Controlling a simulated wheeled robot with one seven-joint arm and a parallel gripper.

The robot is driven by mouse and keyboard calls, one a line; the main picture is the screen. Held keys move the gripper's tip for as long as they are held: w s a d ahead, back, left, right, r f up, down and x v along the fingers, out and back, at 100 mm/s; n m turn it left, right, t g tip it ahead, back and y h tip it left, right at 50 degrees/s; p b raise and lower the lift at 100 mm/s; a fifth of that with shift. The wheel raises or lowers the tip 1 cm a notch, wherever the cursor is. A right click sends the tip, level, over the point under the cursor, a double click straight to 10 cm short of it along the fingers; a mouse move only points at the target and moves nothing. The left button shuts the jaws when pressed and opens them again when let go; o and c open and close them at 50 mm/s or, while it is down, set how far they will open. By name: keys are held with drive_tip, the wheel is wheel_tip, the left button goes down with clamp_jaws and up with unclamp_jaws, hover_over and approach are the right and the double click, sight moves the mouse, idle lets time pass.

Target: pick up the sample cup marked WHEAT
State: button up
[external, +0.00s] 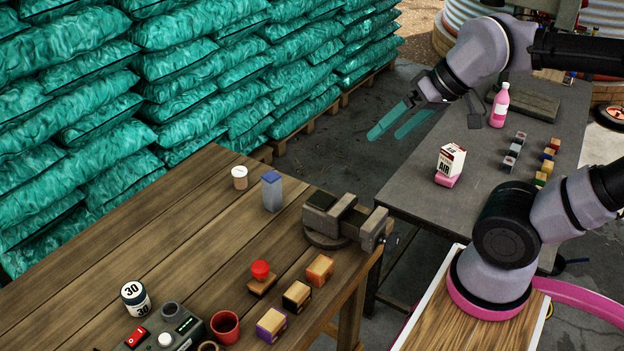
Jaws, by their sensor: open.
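My gripper (387,135) is open and empty, with its teal fingers in the air over the gap between the wooden table (130,235) and the grey bench (410,190). A small cup with a white lid (239,177) stands upright near the far edge of the wooden table, left of and lower than my gripper in the picture. Any lettering on it is too small to read. A red cup (225,326) stands at the table's front. No word WHEAT is readable on anything.
A blue-topped clear container (271,191) stands close right of the lidded cup. A vise (343,221) sits at the table's right end. Stamps (297,295), a jar marked 30 (134,297) and a control box (165,336) fill the front. A carton (451,161) and pink bottle (499,106) stand on the bench.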

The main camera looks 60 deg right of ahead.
wheel_tip(320, 180, up, 5)
drive_tip(key=w+a+r+m+g+y, duration=0.15)
drive_tip(key=w+m+y, duration=0.75)
drive_tip(key=w, duration=1.3)
drive_tip(key=w+d+f+m+t+y, duration=0.15)
drive_tip(key=w+d+m+t, duration=0.65)
drive_tip(key=w+d+m, duration=0.8)
drive_tip(key=n, duration=0.2)
approach(239, 170)
drive_tip(key=a, duration=0.1)
drive_tip(key=w+a, duration=0.2)
drive_tip(key=shift+f+h, duration=0.25)
drive_tip(key=shift+h, duration=0.1)
drive_tip(key=shift+w+d+x, duration=0.1)
drive_tip(key=shift+d+x, duration=0.05)
drive_tip(key=shift+x, duration=1.45)
drive_tip(key=shift+w+d+x, duration=0.1)
drive_tip(key=shift+w+x, duration=0.05)
drive_tip(key=shift+x, duration=1.45)
